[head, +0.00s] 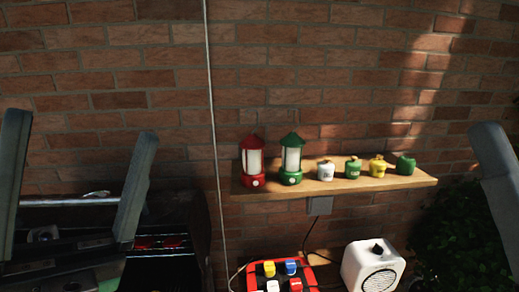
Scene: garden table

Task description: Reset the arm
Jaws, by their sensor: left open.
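My left gripper (82,124) is large at the left of the head view, its two grey fingers pointing up and spread wide apart. Neither gripper is seen touching any object.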

